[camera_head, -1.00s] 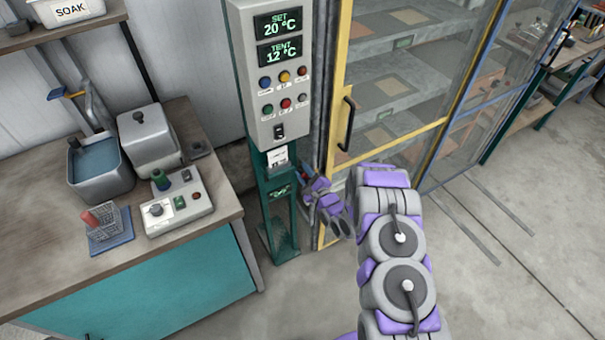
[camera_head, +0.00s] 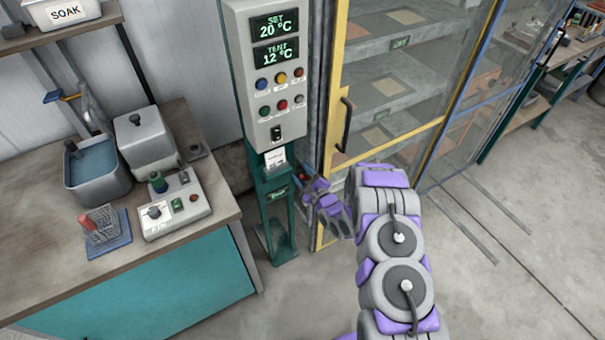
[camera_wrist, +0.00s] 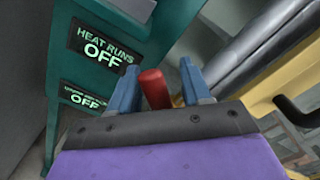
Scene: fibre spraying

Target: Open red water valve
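The red valve handle (camera_wrist: 154,88) shows in the wrist view between the two blue fingers of my gripper (camera_wrist: 157,84). The fingers stand apart, with a small gap on the handle's right side; contact on its left is unclear. The handle's lower part is hidden behind my gripper's dark front edge. In the head view my gripper (camera_head: 305,176) is low, just right of the green control post (camera_head: 277,218). There the handle is too small and covered to make out well.
Green panels read "HEAT RUNS OFF" (camera_wrist: 100,47) left of the fingers. A grey control box (camera_head: 266,80) tops the post. A yellow-framed glass cabinet door with a black handle (camera_head: 345,125) is close on the right. A workbench (camera_head: 215,232) stands left; open floor lies right.

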